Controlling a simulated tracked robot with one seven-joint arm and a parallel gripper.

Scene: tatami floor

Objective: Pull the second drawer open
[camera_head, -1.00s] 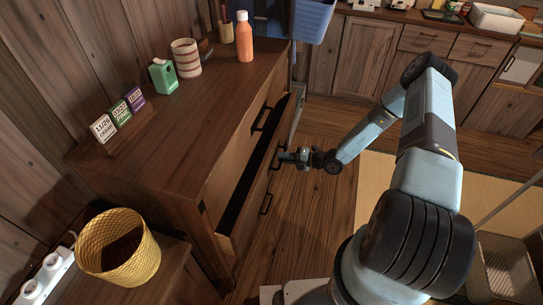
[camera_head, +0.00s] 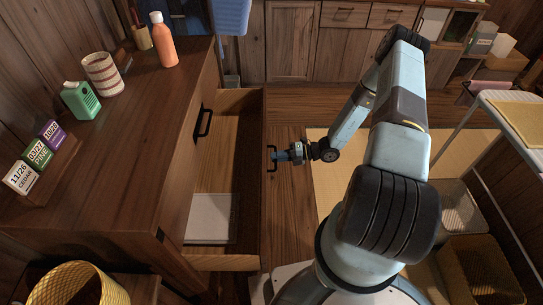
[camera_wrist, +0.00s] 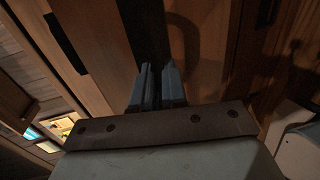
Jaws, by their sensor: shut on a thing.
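The second drawer (camera_head: 256,236) of the brown wooden dresser (camera_head: 130,165) stands far out in the head view, its inside showing. Its dark handle (camera_head: 269,170) is on the outer face, on the right. My gripper (camera_head: 276,156) is shut on this handle, level with the drawer front. In the wrist view the two grey fingers (camera_wrist: 158,88) are close together against dark wood; the handle between them is hard to make out. The drawer above is closed, with its dark handle (camera_head: 203,122) showing.
A white flat thing (camera_head: 212,218) lies in the open drawer. On the dresser top are an orange bottle (camera_head: 163,42), a striped cup (camera_head: 102,74), a green box (camera_head: 81,100) and date blocks (camera_head: 38,154). A yellow basket (camera_head: 75,284) is at lower left. Wooden floor (camera_head: 290,215) is free right of the drawer.

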